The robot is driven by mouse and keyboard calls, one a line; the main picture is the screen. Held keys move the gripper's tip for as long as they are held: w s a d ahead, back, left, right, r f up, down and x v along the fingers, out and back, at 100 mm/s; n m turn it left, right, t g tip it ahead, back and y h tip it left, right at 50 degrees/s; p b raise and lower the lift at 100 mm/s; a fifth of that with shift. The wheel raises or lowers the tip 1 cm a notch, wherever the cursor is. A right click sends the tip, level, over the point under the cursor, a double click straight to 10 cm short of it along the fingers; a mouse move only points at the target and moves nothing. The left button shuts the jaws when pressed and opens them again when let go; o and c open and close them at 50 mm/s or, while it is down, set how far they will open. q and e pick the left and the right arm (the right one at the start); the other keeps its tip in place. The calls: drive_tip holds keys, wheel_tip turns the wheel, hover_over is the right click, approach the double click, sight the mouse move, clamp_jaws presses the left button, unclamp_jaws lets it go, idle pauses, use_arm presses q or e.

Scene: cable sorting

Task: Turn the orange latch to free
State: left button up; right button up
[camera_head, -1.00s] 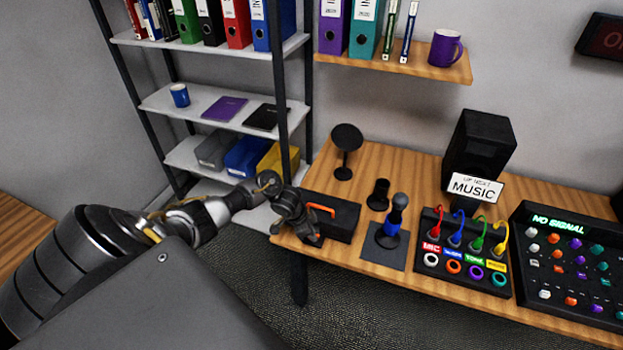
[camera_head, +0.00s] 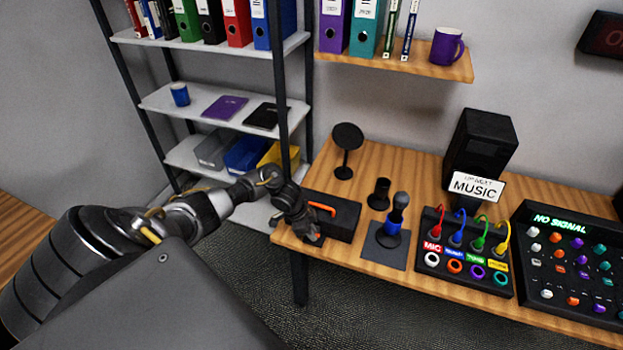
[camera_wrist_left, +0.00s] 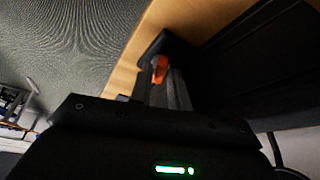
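A black case (camera_head: 343,219) lies at the left end of the wooden table, with an orange bar (camera_head: 322,209) on its top. My left gripper (camera_head: 312,238) is down at the left front end of the case, close against it. In the left wrist view, an orange piece (camera_wrist_left: 160,68), which looks like the latch, shows at the gripper fingers (camera_wrist_left: 168,88). The fingers partly hide it, and I cannot tell whether they are clamped on it. The latch is not clearly visible in the head view. My right gripper is not in view.
Right of the case are a dark mat (camera_head: 385,256) with a blue-and-black microphone, a cable box (camera_head: 465,262) with coloured plugs, and a mixer panel (camera_head: 575,260). A round black stand (camera_head: 347,138) is behind. The shelf rack's post (camera_head: 281,90) rises close to my left arm.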

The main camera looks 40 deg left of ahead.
use_arm(q)
drive_tip(key=shift+o, duration=1.3)
drive_tip(key=shift+r, duration=0.1)
